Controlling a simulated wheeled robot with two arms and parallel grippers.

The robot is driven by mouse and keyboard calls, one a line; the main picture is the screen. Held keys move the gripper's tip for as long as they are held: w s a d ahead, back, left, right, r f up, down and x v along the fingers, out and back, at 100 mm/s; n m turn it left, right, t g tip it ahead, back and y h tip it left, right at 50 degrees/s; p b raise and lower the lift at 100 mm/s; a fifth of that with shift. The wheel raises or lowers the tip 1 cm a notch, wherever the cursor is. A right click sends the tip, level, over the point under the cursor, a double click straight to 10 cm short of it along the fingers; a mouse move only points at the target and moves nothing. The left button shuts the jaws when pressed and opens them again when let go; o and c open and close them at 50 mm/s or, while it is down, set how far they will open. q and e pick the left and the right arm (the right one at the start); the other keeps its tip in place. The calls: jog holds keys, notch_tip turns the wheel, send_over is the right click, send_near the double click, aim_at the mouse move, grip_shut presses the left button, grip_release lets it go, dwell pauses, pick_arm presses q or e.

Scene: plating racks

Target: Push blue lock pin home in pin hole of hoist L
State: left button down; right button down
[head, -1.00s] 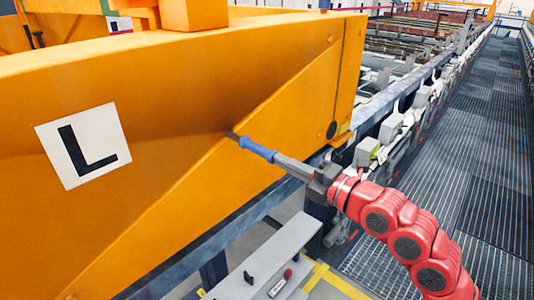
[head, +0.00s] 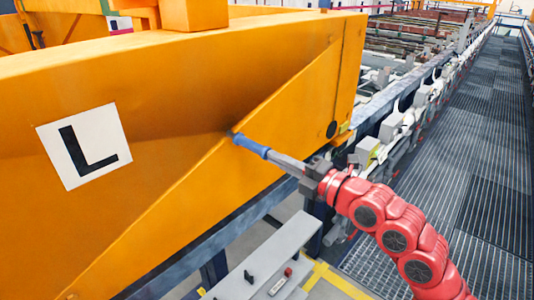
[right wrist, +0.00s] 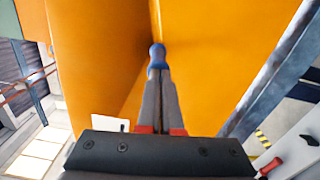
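The blue lock pin (head: 252,146) points left and slightly up. Its far end meets the orange side of hoist L (head: 185,95), right of the white plate marked L (head: 108,125). The pin hole itself is hidden behind the pin, so I cannot tell how deep the pin sits. My right gripper (head: 273,157) is shut on the near end of the pin, its long grey fingers in line with it. In the right wrist view the pin (right wrist: 157,54) shows between the fingertips (right wrist: 159,76), against the orange face. My left gripper is not in view.
A grey bench (head: 262,262) with small dark and red parts stands below the hoist. A blue-grey rail (head: 395,108) with racks runs away behind it. A grated walkway (head: 475,150) on the right is clear.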

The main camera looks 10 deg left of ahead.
jog(key=shift+x, duration=1.55)
jog(key=shift+p+v, duration=0.65)
jog(key=shift+v, duration=0.85)
